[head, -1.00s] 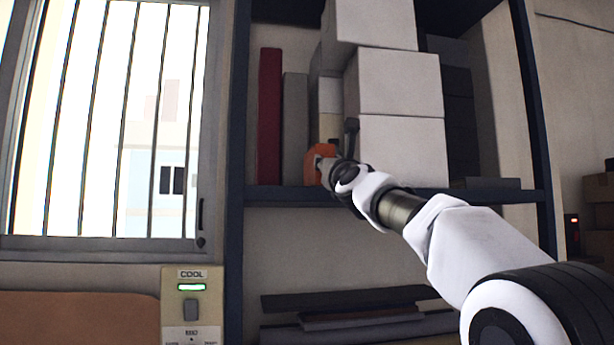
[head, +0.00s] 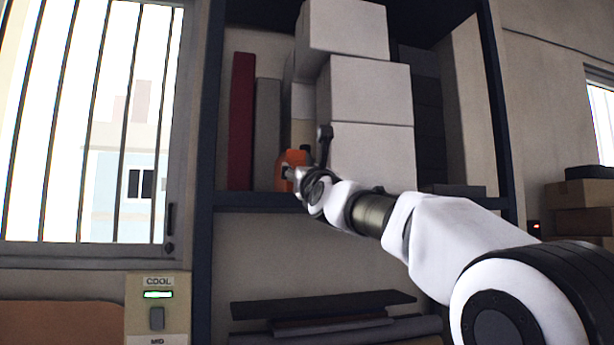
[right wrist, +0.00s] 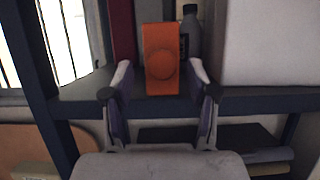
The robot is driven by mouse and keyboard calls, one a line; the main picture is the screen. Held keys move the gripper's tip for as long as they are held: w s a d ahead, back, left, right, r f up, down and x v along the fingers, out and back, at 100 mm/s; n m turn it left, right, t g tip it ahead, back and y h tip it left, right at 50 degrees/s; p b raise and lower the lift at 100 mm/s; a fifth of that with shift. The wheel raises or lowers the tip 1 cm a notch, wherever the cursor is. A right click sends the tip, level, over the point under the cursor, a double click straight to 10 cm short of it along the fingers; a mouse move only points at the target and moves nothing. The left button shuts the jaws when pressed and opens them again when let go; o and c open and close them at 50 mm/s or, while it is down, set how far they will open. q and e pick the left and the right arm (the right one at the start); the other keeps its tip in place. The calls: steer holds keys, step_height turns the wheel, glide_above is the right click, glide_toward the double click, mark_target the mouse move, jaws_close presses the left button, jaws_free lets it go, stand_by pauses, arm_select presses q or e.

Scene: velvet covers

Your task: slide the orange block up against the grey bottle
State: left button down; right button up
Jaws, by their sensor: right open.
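In the head view the block (head: 294,158) is partly hidden by my right gripper (head: 289,173). The grey bottle (right wrist: 191,36), dark with a narrow neck, stands behind and just right of the block; whether they touch is not clear. I cannot make out the bottle in the head view. In the right wrist view my right gripper (right wrist: 161,72) is open, a finger on each side of the block, with gaps visible. My left gripper is not in view.
White boxes (head: 365,90) are stacked to the right. A red book (head: 242,120) and a grey book (head: 266,130) stand to the left. The shelf board (head: 250,201) runs below, with dark flat items (head: 325,304) lower down. A barred window (head: 90,120) is at left.

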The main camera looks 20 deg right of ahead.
steer(key=v, duration=0.5)
steer(key=shift+s+a, duration=0.1)
steer(key=shift+s, duration=0.05)
